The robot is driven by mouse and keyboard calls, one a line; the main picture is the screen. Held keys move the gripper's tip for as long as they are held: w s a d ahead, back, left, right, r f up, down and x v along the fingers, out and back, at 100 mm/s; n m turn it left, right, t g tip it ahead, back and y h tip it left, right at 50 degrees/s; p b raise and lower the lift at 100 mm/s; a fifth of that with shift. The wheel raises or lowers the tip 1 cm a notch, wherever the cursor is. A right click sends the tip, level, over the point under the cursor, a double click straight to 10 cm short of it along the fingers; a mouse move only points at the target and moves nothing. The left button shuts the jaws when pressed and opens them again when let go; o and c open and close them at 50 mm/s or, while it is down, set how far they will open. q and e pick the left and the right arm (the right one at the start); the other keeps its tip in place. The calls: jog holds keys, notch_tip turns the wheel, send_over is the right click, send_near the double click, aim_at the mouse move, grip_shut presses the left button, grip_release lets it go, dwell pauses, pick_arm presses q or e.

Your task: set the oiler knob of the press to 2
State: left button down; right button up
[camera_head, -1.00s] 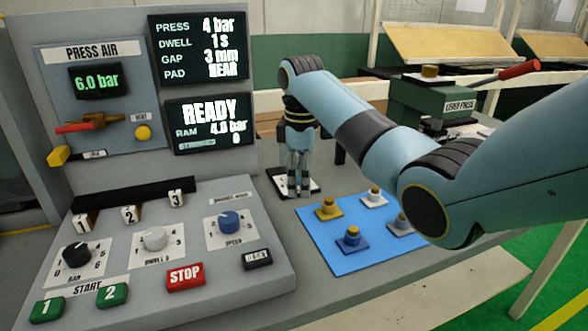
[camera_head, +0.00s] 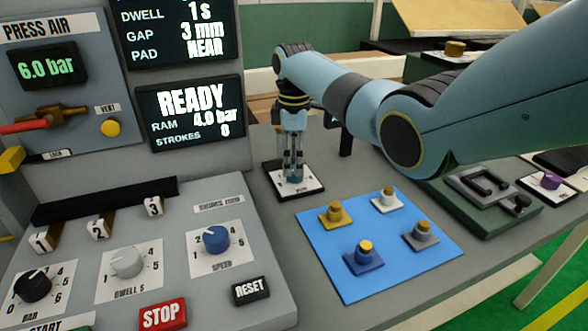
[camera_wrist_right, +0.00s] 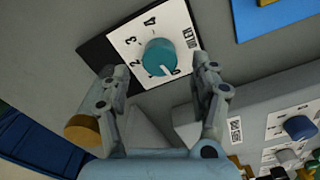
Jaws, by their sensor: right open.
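The teal oiler knob (camera_wrist_right: 159,55) sits on a white scale plate (camera_wrist_right: 185,32) marked OILER, with a dark edge, in the right wrist view. Its white pointer mark is at the lower right of the knob, close to the 0. My right gripper (camera_wrist_right: 157,68) is open, one finger on each side of the knob and apart from it in the picture. In the head view my right gripper (camera_head: 292,167) points straight down over the knob (camera_head: 295,180) and its plate (camera_head: 313,185). The fingers partly hide the knob there. My left gripper is not in view.
The press console (camera_head: 220,290) with dials and buttons stands left of the oiler plate. A blue mat (camera_head: 345,284) with several small knobbed blocks lies to its right. A black post (camera_head: 346,140) stands behind. Bare grey bench lies around the plate.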

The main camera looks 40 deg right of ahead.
aim_at(294, 169)
notch_tip(294, 169, down, 3)
jog(key=shift+f, duration=0.3)
jog(key=shift+c, duration=0.3)
jog(key=c, duration=0.4)
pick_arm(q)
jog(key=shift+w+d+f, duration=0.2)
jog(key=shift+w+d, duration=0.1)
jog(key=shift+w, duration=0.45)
pick_arm(e)
jog(key=c, duration=0.7)
